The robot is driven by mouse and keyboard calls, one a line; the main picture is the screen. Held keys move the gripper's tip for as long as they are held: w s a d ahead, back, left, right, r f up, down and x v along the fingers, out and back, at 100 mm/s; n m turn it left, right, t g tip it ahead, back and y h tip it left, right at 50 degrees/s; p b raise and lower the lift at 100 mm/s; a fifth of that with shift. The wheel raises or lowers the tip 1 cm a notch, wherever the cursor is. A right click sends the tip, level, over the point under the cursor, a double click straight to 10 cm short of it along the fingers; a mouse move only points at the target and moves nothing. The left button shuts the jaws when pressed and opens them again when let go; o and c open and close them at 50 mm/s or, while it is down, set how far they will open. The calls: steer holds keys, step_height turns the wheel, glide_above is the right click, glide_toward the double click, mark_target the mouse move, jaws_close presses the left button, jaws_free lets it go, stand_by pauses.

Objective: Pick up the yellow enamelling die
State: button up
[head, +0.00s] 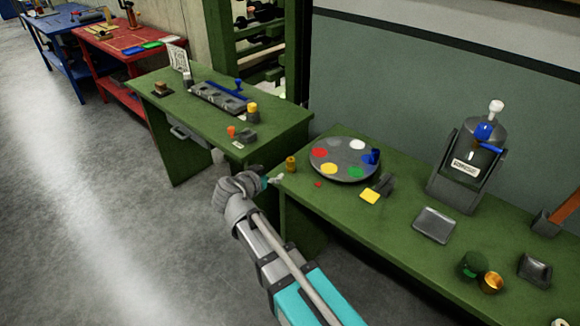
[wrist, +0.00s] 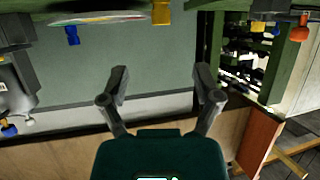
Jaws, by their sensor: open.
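A small dark-yellow cylinder (head: 291,163), which may be the yellow enamelling die, stands upright at the left end of the near green table, left of the round paint palette (head: 345,170). In the wrist view, which is upside down, a yellow piece (wrist: 161,12) shows at the top edge, partly cut off. Another yellow-topped piece (head: 252,110) stands on the farther green table. My gripper (head: 272,181) is just left of the near cylinder, by the table's corner, and apart from it. In the wrist view my gripper (wrist: 164,85) has its fingers spread with nothing between them.
A blue piece (head: 373,157) stands on the palette's right edge. A grey block with a yellow plate (head: 370,196), a grey tray (head: 435,224) and a machine (head: 470,165) are farther right. An orange piece (head: 231,132) is on the farther table. A gap separates the two green tables.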

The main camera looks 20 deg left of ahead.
mark_target(288, 163)
steer(key=shift+w, duration=0.15)
steer(key=b+x, duration=0.3)
steer(key=x, duration=0.4)
steer(key=shift+f, duration=0.2)
steer(key=shift+w+d+f, duration=0.1)
steer(key=shift+w+f, duration=0.05)
steer(key=shift+w, duration=0.5)
steer(key=shift+b+x, duration=1)
steer(key=shift+x, duration=0.95)
steer(key=shift+w+f, duration=0.25)
steer(key=shift+w, duration=0.3)
